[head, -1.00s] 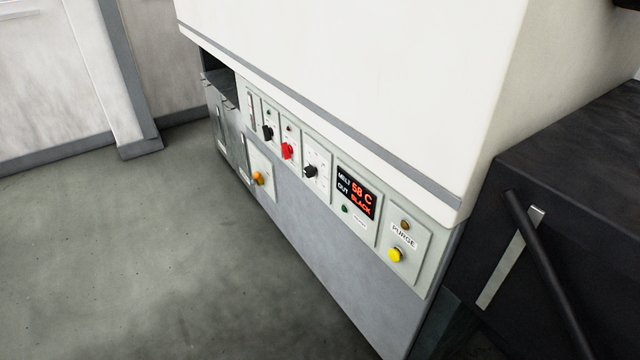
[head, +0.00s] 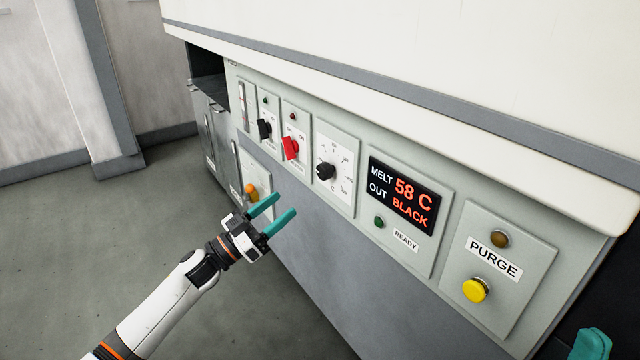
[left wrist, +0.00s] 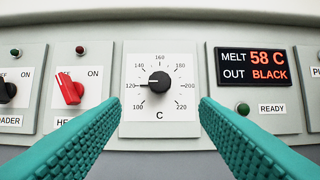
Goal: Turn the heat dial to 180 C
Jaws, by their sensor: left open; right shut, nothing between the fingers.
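The heat dial is a black knob (head: 326,171) on a white scale plate. In the left wrist view the heat dial (left wrist: 159,83) is centred, its white pointer mark at about 120; 180 is at upper right. My left gripper (head: 284,204) is open and empty, its teal fingers in front of the panel, below and left of the dial in the head view. In the left wrist view its fingers (left wrist: 160,125) are spread on either side below the dial, not touching it. Only a teal tip of my right gripper (head: 591,345) shows, at the lower right corner; it is shut.
A red switch (head: 290,148) and a black switch (head: 264,129) are left of the dial. The display (head: 403,195) reads MELT 58 C, OUT BLACK. A yellow purge button (head: 475,290) is at right, an orange knob (head: 251,189) at lower left. The white hood (head: 420,60) overhangs the panel.

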